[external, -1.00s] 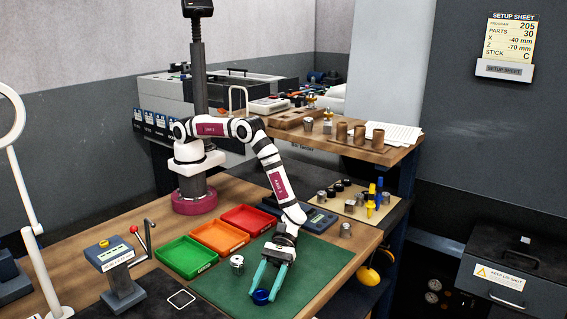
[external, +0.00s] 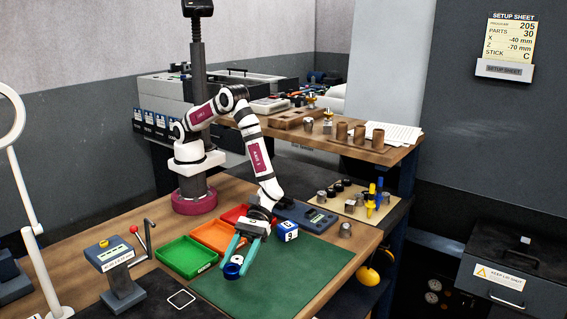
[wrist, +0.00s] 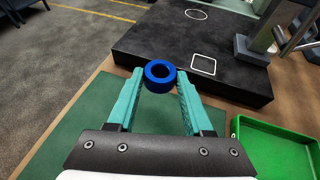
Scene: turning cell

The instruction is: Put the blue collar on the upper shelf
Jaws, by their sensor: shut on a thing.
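The blue collar (external: 232,271) is a short ring with a round hole. My gripper (external: 237,265) is shut on it, and its teal fingers point down over the left part of the green mat. In the wrist view the collar (wrist: 160,76) sits between the tips of the two teal fingers (wrist: 160,85). I cannot tell exactly how high it is above the mat. The upper shelf (external: 398,155) is the raised wooden top at the back right, well away from my gripper.
The upper shelf carries brown cylinders (external: 359,135), metal parts and papers (external: 400,136). Green (external: 187,257), orange (external: 213,236) and red trays lie left of my gripper. The green mat's (external: 290,275) front right is clear.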

